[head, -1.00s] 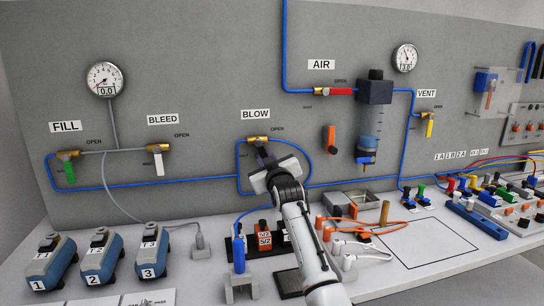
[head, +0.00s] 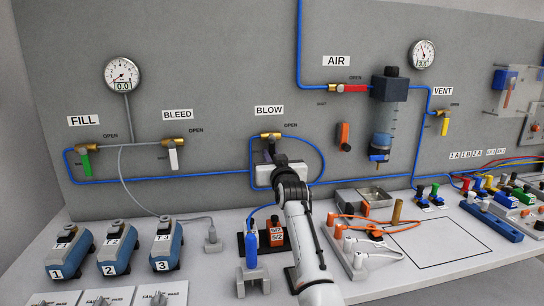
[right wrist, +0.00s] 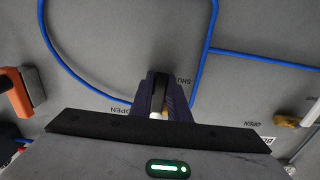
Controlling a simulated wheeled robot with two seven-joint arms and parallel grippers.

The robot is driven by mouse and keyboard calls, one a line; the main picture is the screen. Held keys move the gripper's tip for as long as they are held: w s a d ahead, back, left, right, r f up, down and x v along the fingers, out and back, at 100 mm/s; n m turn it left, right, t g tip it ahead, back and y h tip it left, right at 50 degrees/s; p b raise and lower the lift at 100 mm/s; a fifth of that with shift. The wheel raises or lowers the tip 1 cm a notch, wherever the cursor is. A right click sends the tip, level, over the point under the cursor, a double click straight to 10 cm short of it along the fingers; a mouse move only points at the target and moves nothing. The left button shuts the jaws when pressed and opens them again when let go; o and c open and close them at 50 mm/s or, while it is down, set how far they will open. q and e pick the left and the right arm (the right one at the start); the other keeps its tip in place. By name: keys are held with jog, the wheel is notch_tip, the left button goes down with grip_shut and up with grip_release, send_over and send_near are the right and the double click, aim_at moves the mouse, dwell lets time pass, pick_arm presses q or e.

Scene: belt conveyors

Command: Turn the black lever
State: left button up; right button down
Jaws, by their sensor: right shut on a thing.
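The black lever (head: 271,146) hangs about straight down from the brass BLOW valve (head: 265,136) on the grey panel. My right gripper (head: 271,157) is at the lever from below and in front, its pale body nearly level. In the right wrist view, the dark purple fingers (right wrist: 161,92) are closed around the black lever (right wrist: 160,88), which shows as a dark strip between them. The gripper hides the lever's lower part in the head view. My left gripper is not in view.
The blue hose (head: 324,160) loops around the BLOW valve. An orange handle (head: 343,136) is on the panel to the right. Blue fittings (head: 251,246) and orange leads (head: 362,222) are on the bench below.

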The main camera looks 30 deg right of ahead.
jog(key=shift+f, duration=0.1)
jog(key=c, duration=1.7)
grip_release()
jog(key=shift+s, duration=0.1)
jog(key=v, duration=1)
